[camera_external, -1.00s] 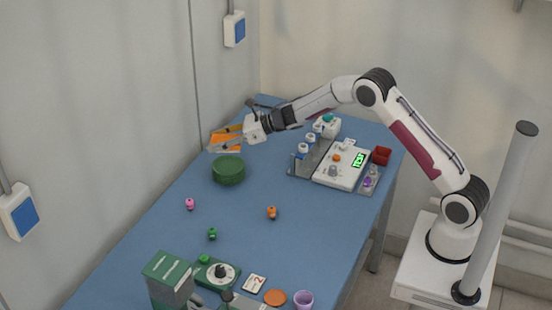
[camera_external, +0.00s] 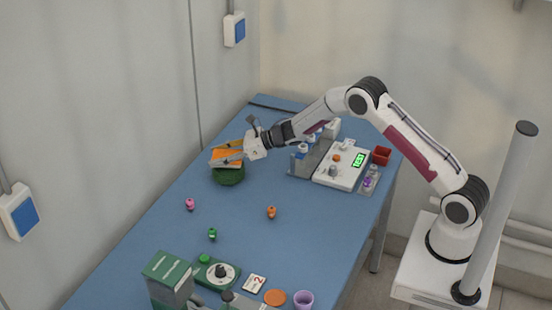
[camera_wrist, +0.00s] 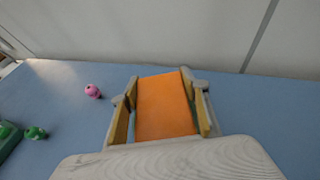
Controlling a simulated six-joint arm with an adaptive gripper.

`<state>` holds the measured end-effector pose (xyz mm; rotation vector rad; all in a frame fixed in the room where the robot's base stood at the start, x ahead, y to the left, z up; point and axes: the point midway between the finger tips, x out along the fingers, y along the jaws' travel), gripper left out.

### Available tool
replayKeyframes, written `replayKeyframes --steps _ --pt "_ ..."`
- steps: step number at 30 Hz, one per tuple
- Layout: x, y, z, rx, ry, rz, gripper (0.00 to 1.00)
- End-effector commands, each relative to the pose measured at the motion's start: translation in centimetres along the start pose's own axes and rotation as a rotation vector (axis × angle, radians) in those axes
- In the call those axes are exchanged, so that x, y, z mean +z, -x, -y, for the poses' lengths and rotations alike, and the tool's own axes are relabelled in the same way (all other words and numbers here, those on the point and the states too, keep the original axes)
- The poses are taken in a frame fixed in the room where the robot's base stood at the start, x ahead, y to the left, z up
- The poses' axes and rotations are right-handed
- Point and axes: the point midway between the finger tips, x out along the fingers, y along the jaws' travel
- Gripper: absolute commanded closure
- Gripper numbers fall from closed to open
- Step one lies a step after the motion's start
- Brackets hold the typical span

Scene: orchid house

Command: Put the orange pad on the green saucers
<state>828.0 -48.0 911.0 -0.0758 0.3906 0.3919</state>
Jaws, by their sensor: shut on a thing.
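The orange pad (camera_external: 228,155) is held between the fingers of my gripper (camera_external: 229,153). In the wrist view the orange pad (camera_wrist: 164,106) fills the gap between the two yellow-lined fingers of my gripper (camera_wrist: 162,100). The green saucers (camera_external: 229,176) stand as a round stack on the blue table. In the outside view the pad appears over the stack and covers its back part. I cannot tell whether the pad touches it. The saucers are hidden in the wrist view.
A pink figure (camera_external: 190,204), an orange figure (camera_external: 271,212) and a green figure (camera_external: 212,234) stand on the blue table (camera_external: 165,235). A white device with a green display (camera_external: 341,167) is at the right. A green box (camera_external: 168,280) stands at the front.

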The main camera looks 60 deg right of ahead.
Motion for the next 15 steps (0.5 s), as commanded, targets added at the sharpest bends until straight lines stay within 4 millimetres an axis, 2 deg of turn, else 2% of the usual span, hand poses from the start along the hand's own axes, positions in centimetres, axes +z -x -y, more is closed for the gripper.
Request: replayKeyframes --steps 4,15 --pt "-0.75 -0.34 0.01 0.0 -0.001 0.002 0.77" --pt "-0.91 -0.41 0.01 0.0 0.0 0.002 0.77"
